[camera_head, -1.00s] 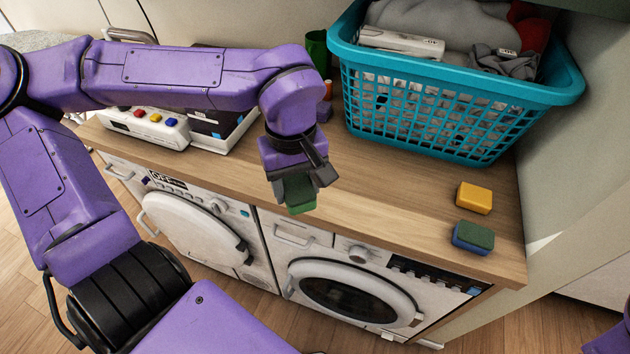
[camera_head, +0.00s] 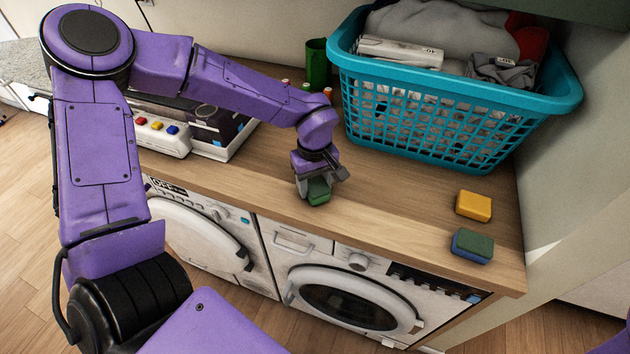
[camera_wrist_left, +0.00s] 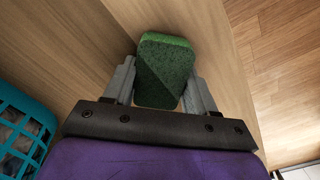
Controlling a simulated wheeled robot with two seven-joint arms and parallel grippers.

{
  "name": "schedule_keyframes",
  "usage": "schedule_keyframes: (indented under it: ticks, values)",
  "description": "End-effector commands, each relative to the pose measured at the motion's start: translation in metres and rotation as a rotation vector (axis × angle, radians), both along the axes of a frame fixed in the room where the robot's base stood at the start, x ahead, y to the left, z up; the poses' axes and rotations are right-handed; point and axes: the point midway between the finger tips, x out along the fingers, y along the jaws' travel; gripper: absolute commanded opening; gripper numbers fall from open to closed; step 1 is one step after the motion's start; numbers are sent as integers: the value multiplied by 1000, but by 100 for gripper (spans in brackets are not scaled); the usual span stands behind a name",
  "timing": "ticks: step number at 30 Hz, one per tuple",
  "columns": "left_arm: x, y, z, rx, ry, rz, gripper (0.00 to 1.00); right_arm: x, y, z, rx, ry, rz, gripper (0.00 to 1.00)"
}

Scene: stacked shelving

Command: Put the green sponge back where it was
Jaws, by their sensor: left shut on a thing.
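The green sponge (camera_head: 318,192) is between the fingers of my left gripper (camera_head: 318,187), over the wooden counter (camera_head: 400,205) near its front edge. In the left wrist view the green sponge (camera_wrist_left: 164,70) sits between both fingers of the left gripper (camera_wrist_left: 163,88), which is shut on it. I cannot tell whether the sponge touches the counter. A yellow sponge (camera_head: 473,205) and a green-topped blue sponge (camera_head: 472,246) lie at the counter's right end. My right gripper is not in view.
A teal laundry basket (camera_head: 440,120) full of cloths stands at the back right. A green cup (camera_head: 317,63) and small bottles stand behind my left arm. A white box with coloured buttons (camera_head: 160,133) is at the left. The counter between gripper and yellow sponge is clear.

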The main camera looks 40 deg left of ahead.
Motion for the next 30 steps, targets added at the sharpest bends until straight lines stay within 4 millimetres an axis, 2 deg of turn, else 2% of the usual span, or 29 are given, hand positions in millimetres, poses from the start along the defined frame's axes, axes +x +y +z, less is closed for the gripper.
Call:
schedule_keyframes:
  ticks: [11,12,13,14,23,26,30]
  values:
    - [0,0,-5,-1,1,0,32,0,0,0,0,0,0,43]
    - [0,0,-5,-1,-1,0,69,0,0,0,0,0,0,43]
    - [0,0,-5,0,0,0,79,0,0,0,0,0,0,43]
    - [0,0,-5,0,0,0,81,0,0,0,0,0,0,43]
    - [0,0,-2,0,-1,0,81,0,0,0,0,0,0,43]
    - [1,0,11,0,-4,1,81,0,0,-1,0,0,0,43]
    - [1,0,46,-2,-7,2,81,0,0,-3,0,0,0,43]
